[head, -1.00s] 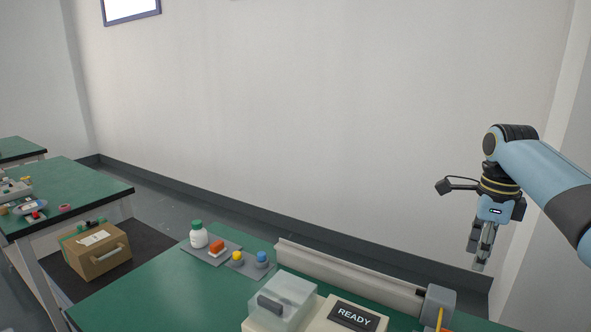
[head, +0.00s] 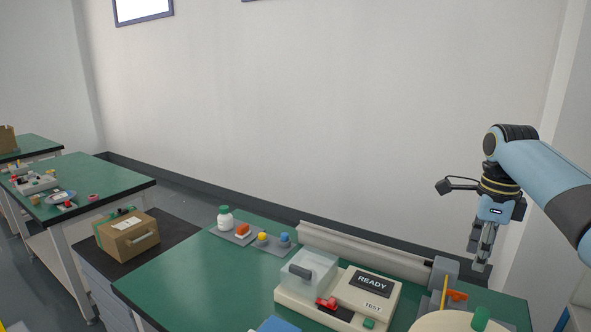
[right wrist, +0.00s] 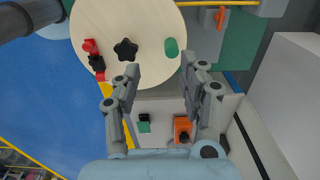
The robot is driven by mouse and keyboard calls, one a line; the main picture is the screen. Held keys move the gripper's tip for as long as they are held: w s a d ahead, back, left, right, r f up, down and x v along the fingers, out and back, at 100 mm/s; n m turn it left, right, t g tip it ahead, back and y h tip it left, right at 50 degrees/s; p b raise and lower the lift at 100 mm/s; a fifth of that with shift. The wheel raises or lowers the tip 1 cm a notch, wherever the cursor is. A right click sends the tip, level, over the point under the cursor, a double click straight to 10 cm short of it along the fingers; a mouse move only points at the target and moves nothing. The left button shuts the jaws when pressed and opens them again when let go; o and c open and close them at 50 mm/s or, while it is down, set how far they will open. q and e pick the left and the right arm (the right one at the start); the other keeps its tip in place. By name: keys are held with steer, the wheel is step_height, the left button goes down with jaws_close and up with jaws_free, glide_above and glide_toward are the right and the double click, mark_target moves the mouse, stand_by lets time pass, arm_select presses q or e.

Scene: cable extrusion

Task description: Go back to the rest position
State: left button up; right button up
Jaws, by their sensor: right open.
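My right gripper (head: 480,262) hangs pointing down at the right of the head view, above and beyond the right end of the green workbench (head: 180,275). It is open and empty. In the right wrist view its two fingers (right wrist: 160,88) stand apart with nothing between them. Below them is a round cream disc (right wrist: 100,50) with a black star knob (right wrist: 126,49), a green cylinder (right wrist: 171,47) and a red and black part (right wrist: 94,60). My left gripper is not in view.
A cream device with a READY display (head: 371,282) and a clear cover (head: 308,272) stands on the workbench. A long grey rail (head: 365,252) runs along its back edge. A white bottle (head: 225,219) is farther left. A cardboard box (head: 128,236) sits on a dark surface at left.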

steer(key=s+a+f+n+t+h, duration=0.1)
steer(key=s+a+f+n, duration=0.25)
steer(key=s+n, duration=0.45)
steer(key=s+a+f+n+t, duration=0.15)
steer(key=s+f+n, duration=0.4)
steer(key=s, duration=0.55)
steer(key=s+a+r+n+t, duration=0.1)
steer(key=s+a+r+n, duration=0.1)
steer(key=s+r+n, duration=0.35)
steer(key=s+a+r+n, duration=0.2)
steer(key=s+n, duration=0.4)
steer(key=s, duration=0.5)
step_height(320, 180, down, 38)
steer(key=s+d+g+b, duration=0.1)
steer(key=s+d+b, duration=0.15)
steer(key=b, duration=0.85)
arm_select(q)
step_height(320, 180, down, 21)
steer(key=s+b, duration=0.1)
steer(key=b, duration=0.9)
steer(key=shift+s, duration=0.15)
arm_select(e)
steer(key=s+f+g, duration=0.1)
steer(key=s+f, duration=0.8)
steer(key=f, duration=0.4)
steer(key=s+d+f, duration=0.1)
steer(key=s+f, duration=0.8)
steer(key=f, duration=0.4)
steer(key=shift+g, duration=0.35)
